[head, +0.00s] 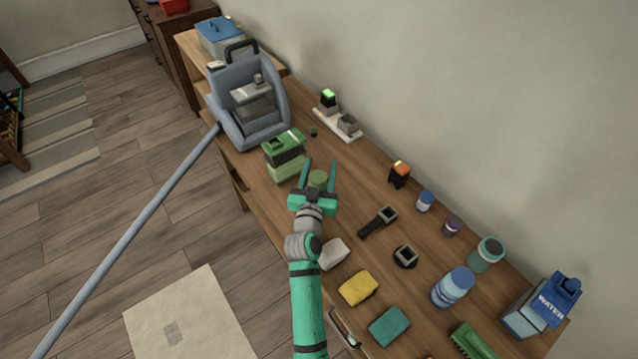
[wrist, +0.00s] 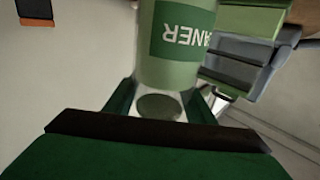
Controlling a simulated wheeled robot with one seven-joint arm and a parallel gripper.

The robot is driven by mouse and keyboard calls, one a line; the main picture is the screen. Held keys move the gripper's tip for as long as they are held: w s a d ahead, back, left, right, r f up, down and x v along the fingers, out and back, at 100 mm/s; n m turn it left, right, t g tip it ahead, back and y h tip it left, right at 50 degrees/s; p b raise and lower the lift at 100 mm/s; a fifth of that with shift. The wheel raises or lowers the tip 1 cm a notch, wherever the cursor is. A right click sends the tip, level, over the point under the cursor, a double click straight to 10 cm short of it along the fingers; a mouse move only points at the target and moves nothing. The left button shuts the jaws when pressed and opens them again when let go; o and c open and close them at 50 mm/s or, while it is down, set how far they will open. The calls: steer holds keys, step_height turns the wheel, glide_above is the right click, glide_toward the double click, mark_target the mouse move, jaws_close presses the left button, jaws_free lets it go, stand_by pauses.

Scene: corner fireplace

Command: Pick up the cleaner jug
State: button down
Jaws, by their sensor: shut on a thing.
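The cleaner jug is pale green with a darker green label; in the wrist view the jug (wrist: 168,65) shows its label lettering upside down. In the head view only a small green round part of the jug (head: 318,179) shows between the fingers. My gripper (head: 319,172) is shut on the jug, with one finger on each side. In the wrist view the fingers of my gripper (wrist: 160,102) flank the jug's near end. I cannot tell whether the jug touches the bench or is above it.
A green-lidded box (head: 284,150) stands close beside my gripper on the wooden bench (head: 350,165). A white strip (head: 338,125), an orange-topped item (head: 399,172), a black tool (head: 378,221) and several bottles lie to the right.

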steer(key=s+r, duration=0.1)
steer(key=r, duration=0.2)
steer(key=s+r, duration=0.3)
steer(key=r, duration=0.2)
steer(key=shift+s+a+r, duration=0.25)
steer(key=shift+s+r, duration=0.1)
steer(key=shift+s, duration=0.05)
steer(key=s+r, duration=0.4)
steer(key=s, duration=0.5)
steer(key=shift+s+a+r, duration=0.2)
steer(key=shift+a, duration=0.3)
